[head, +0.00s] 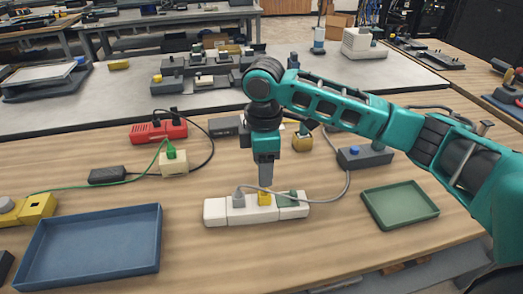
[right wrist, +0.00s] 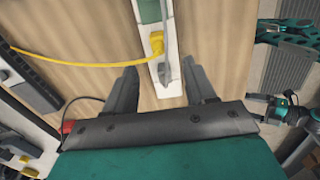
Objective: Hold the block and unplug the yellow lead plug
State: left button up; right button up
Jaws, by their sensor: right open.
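The white block (head: 214,212) is a long socket strip lying on the wooden table. A grey plug (head: 238,200), the yellow lead plug (head: 264,199) and a green plug (head: 287,199) sit on it in a row. My right gripper (head: 266,184) points down just above and behind the block. In the right wrist view its open, empty fingers (right wrist: 160,68) lie to either side of the block (right wrist: 172,90). The yellow plug (right wrist: 156,42) shows between and beyond them, its lead running left. My left gripper is outside the head view; a teal and black arm part at the wrist view's right edge is unclear.
A blue tray (head: 88,268) lies front left and a green tray (head: 432,211) right. A red box (head: 157,131), a cream box with a green plug (head: 173,163) and a grey box with a blue button (head: 365,159) stand behind. Table in front of the block is clear.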

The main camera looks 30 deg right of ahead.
aim_at(263, 193)
notch_tip(263, 193, down, 9)
jog(key=shift+r+b, duration=0.1)
jog(key=shift+b, duration=0.4)
jog(key=shift+c, duration=0.2)
grip_shut()
dwell(0.4)
